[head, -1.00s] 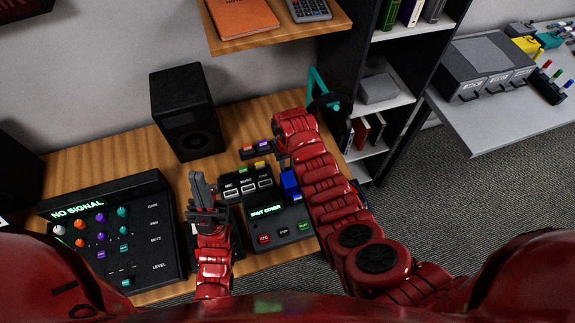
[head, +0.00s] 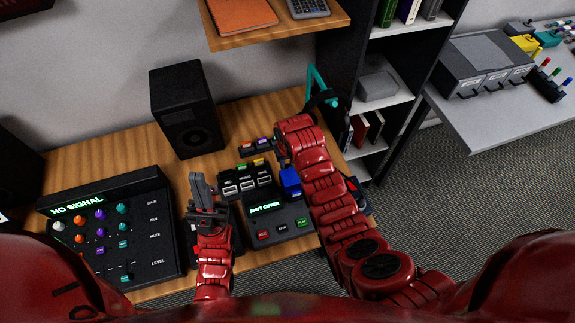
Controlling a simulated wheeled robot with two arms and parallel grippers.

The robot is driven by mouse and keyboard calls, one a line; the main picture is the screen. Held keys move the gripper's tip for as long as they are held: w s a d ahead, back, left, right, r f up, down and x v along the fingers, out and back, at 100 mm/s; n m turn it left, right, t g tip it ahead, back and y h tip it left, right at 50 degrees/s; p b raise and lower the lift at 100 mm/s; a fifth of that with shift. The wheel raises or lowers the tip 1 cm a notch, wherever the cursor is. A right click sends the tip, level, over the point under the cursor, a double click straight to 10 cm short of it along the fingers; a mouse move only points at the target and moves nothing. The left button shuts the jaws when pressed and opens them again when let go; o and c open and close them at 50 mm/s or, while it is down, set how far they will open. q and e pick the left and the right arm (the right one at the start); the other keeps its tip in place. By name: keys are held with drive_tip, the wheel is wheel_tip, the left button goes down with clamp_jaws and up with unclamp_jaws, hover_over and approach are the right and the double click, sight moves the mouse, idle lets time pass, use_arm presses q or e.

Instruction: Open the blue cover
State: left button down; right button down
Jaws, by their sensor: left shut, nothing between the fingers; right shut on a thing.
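The blue cover (head: 291,180) is at the upper right of a dark control box (head: 287,217). The box has a green-lit display that seems to read "SHUT COVER" and a row of coloured buttons. My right gripper (head: 284,163) reaches down from above at the cover's upper edge. It is shut on the cover, though its fingertips are mostly hidden by the wrist and arm. How far the cover is tilted cannot be told. My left gripper (head: 202,188) is shut and empty, pointing up, left of the box and apart from the cover.
A mixer panel (head: 110,230) reading "NO SIGNAL" stands at the left. A black speaker (head: 187,110) stands behind my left gripper. Small switch modules (head: 245,180) sit between the grippers. Bare wood (head: 110,150) shows left of the speaker.

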drive_tip(key=shift+s+d+r, duration=0.1)
drive_tip(key=shift+s+r, duration=0.05)
drive_tip(key=shift+s, duration=0.05)
idle(0.3)
drive_tip(key=c, duration=0.7)
unclamp_jaws()
drive_tip(key=shift+c, duration=0.2)
